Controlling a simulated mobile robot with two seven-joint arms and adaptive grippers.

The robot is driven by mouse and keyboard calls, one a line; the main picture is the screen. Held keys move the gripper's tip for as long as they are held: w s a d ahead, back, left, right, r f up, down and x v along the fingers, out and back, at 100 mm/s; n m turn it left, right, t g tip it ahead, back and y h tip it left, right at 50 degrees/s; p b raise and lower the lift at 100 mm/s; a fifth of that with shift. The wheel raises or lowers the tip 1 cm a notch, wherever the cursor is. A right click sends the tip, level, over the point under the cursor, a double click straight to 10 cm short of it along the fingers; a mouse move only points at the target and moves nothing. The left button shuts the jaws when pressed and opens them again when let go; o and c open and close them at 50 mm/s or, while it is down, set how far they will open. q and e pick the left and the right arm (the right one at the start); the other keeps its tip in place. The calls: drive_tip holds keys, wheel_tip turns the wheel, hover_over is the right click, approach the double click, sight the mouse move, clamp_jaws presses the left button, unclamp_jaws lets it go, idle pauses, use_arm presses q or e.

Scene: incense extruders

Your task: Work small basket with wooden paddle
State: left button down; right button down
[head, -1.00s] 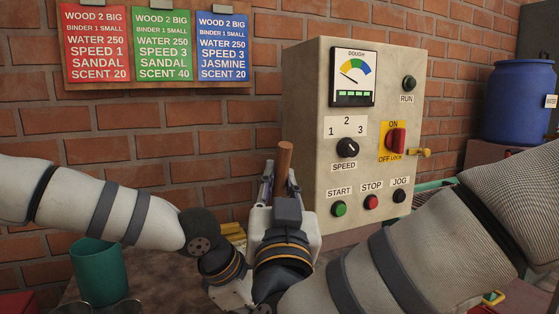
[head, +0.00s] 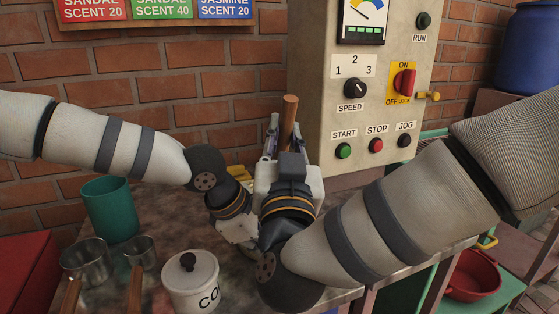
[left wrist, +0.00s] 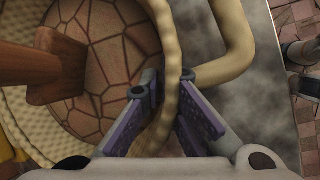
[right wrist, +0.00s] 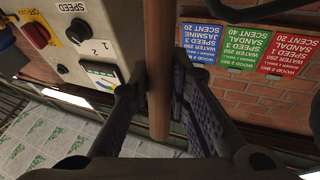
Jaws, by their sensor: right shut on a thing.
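The wooden paddle's brown handle (head: 290,110) stands nearly upright above my right gripper (head: 284,150). In the right wrist view my right gripper (right wrist: 160,95) is shut on this handle (right wrist: 158,115). The small basket's pale woven rim (left wrist: 170,50) passes between the fingertips of my left gripper (left wrist: 168,85), which look closed on it. Inside the basket is a brown, cracked-looking surface (left wrist: 105,45). The wooden paddle's lower end (left wrist: 55,70) is over it, at the left. In the head view the basket and my left fingertips are mostly hidden behind my right gripper and wrists.
A control panel (head: 375,105) stands close behind and right of the grippers. On the table are a green cup (head: 110,208), metal scoops (head: 88,258) and a white lidded pot (head: 190,280). A red box (head: 25,270) is at left; a red basin (head: 472,275) sits lower right.

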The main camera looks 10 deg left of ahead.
idle(0.4)
use_arm(q)
drive_tip(key=shift+s+d, duration=0.1)
drive_tip(key=shift+d, duration=0.1)
use_arm(e)
drive_tip(key=w+a, duration=0.2)
drive_tip(key=w, duration=0.1)
drive_tip(key=shift+w+a, duration=0.1)
drive_tip(key=shift+w, duration=0.15)
use_arm(q)
drive_tip(key=shift+a, duration=0.1)
use_arm(e)
drive_tip(key=s, duration=0.7)
use_arm(q)
drive_tip(key=shift+a, duration=0.1)
use_arm(e)
drive_tip(key=w+d, duration=0.4)
drive_tip(key=w, duration=0.3)
idle(0.3)
